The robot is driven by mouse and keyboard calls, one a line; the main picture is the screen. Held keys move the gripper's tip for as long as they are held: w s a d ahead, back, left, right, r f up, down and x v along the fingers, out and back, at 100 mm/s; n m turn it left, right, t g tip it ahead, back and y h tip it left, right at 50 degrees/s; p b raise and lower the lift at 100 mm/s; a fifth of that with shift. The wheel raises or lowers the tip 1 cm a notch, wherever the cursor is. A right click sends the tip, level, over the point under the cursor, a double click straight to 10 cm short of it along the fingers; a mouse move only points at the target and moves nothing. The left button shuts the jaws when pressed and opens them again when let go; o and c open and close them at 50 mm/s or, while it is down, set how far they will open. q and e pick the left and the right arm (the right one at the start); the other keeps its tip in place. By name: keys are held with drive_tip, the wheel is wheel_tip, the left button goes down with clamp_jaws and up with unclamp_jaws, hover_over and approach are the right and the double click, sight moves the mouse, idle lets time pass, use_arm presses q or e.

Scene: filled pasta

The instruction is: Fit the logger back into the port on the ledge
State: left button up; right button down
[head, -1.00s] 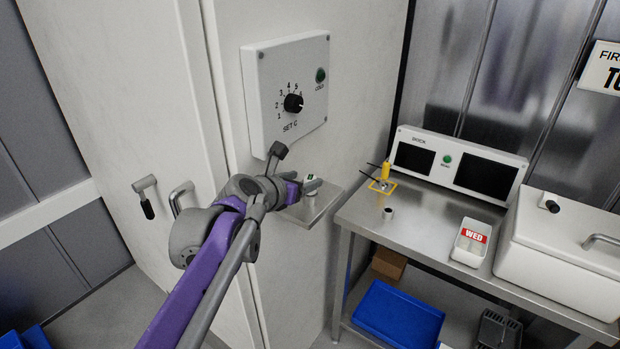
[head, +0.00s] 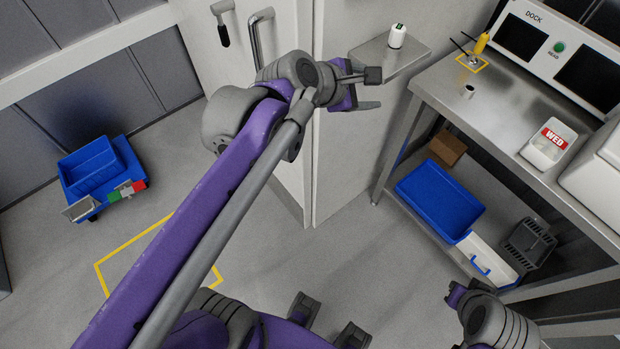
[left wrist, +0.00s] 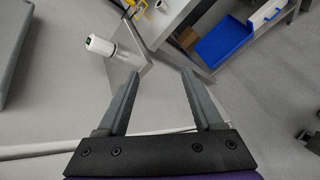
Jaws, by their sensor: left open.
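The logger (head: 397,36) is a small white cylinder with a dark and green mark on its top. It stands upright on the grey metal ledge (head: 376,60) on the white cabinet wall. It also shows in the left wrist view (left wrist: 101,45), on the ledge (left wrist: 122,70). I see no port around its base and cannot tell whether it is seated in one. My left gripper (head: 371,90) is open and empty, in front of the ledge and apart from the logger. In the left wrist view the gripper's fingers (left wrist: 158,85) are spread with nothing between them.
A steel bench (head: 500,125) stands right of the ledge, with the dock (head: 549,47), a yellow-handled tool (head: 481,43), a small cup (head: 469,90) and a WED box (head: 548,145). A blue tray (head: 438,200) lies below. A blue cart (head: 95,175) stands on the open floor at left.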

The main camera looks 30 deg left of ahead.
use_arm(q)
drive_tip(key=s+a+f+m+g+y, duration=0.1)
drive_tip(key=s+f+m+g+y, duration=0.2)
drive_tip(key=s+f+m, duration=1.6)
drive_tip(key=f+m+g, duration=0.1)
drive_tip(key=m+g, duration=0.1)
drive_tip(key=m, duration=0.2)
drive_tip(key=shift+s+a+f+m+g+y, duration=0.2)
drive_tip(key=shift+a+m+g+y, duration=0.1)
drive_tip(key=shift+a, duration=0.1)
drive_tip(key=shift+w+r+p, duration=0.25)
drive_tip(key=shift+r+p, duration=0.2)
drive_tip(key=shift+r, duration=0.1)
drive_tip(key=shift+s, duration=0.1)
